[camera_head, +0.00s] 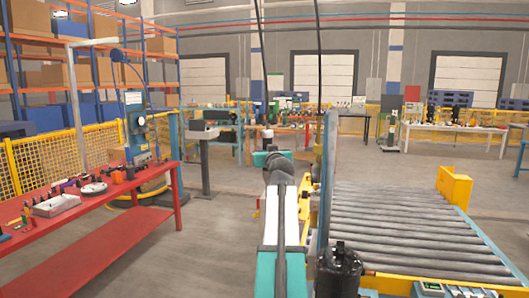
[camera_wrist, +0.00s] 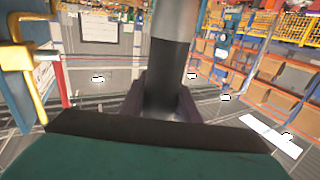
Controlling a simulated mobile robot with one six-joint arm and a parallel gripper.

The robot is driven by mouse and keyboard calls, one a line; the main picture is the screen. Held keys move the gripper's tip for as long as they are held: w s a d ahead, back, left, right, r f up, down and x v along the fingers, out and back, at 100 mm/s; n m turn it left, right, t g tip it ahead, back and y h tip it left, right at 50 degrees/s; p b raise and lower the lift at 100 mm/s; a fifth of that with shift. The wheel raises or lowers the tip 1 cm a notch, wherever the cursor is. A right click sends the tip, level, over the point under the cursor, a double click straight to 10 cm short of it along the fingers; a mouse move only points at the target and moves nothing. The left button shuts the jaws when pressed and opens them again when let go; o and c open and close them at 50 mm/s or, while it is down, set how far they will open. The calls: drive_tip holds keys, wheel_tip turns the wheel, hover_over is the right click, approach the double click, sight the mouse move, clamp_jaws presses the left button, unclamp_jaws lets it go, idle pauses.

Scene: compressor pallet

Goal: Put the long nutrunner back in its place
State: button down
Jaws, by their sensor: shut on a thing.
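In the wrist view my gripper (camera_wrist: 160,105) is shut around a thick upright cylinder (camera_wrist: 172,55), grey above and black below, which looks like the body of the long nutrunner. Its upper end runs out of the picture, and its lower end is hidden behind the gripper. In the head view my teal and white arm reaches forward through the middle, and its far end hides most of what I hold. Two dark cables hang from above there. The place of the nutrunner cannot be made out for certain.
A grey roller conveyor (camera_head: 400,225) lies to the right, with a blue upright post (camera_head: 328,160) at its left edge. A black compressor (camera_head: 338,272) stands close in front. A red bench (camera_head: 100,205) with tools is at left. The floor between is clear.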

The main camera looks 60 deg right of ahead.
drive_tip(key=shift+b, duration=0.45)
drive_tip(key=shift+f+b, duration=1.75)
drive_tip(key=shift+f, duration=0.15)
drive_tip(key=shift+f+b, duration=2.75)
drive_tip(key=shift+f, duration=0.5)
idle(2.4)
